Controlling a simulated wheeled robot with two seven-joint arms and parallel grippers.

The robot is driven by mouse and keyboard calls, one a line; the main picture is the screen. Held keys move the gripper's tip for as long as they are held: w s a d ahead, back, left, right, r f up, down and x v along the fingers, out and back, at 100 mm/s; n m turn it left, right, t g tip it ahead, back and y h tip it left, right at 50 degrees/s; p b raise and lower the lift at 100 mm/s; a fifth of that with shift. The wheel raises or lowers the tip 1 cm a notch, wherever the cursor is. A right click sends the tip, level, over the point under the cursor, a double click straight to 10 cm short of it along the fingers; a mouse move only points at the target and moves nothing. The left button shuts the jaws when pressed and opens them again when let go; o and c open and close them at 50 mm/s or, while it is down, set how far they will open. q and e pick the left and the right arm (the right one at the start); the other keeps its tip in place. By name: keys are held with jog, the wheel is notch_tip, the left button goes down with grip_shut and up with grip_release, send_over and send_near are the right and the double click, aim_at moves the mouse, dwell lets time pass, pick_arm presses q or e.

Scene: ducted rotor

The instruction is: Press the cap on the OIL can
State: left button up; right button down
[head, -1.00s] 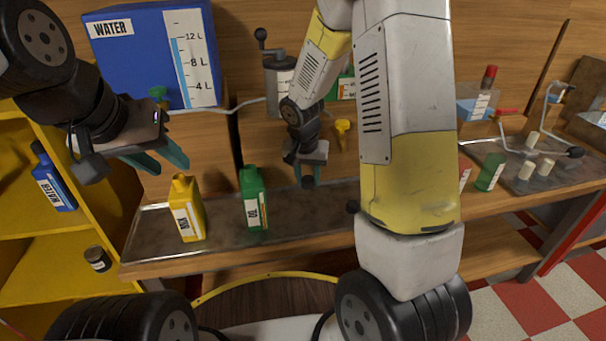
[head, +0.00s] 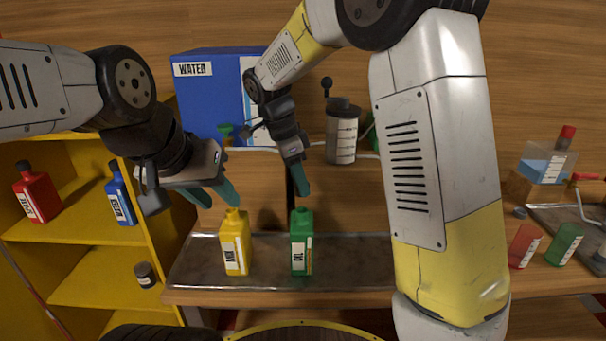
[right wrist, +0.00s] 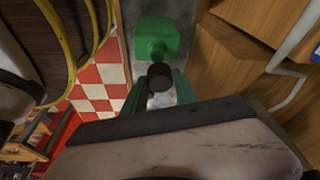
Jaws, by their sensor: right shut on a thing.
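The green OIL can (head: 302,258) stands upright on the metal tray, with its neck pointing up. My right gripper (head: 303,190) is above it, fingers pointing down. In the right wrist view, that gripper (right wrist: 160,90) is shut on a black round cap (right wrist: 160,76). The cap overlaps the edge of the green can (right wrist: 157,38) there; I cannot tell whether they touch. In the head view the cap is not distinguishable. My left gripper (head: 214,195) is open and empty, above and slightly left of the yellow MIX can (head: 235,258).
The metal tray (head: 350,262) is clear right of the OIL can. A blue WATER tank (head: 205,100) and a grey cylinder (head: 342,135) are behind. Yellow shelves (head: 80,225) stand left. Red (head: 524,246) and green (head: 565,245) containers stand right.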

aim_at(300, 210)
jog(key=shift+f, duration=2.35)
jog(key=shift+f, duration=0.15)
dwell(0.5)
jog(key=shift+c, duration=2.1)
grip_release()
jog(key=shift+r, duration=3.5)
grip_shut()
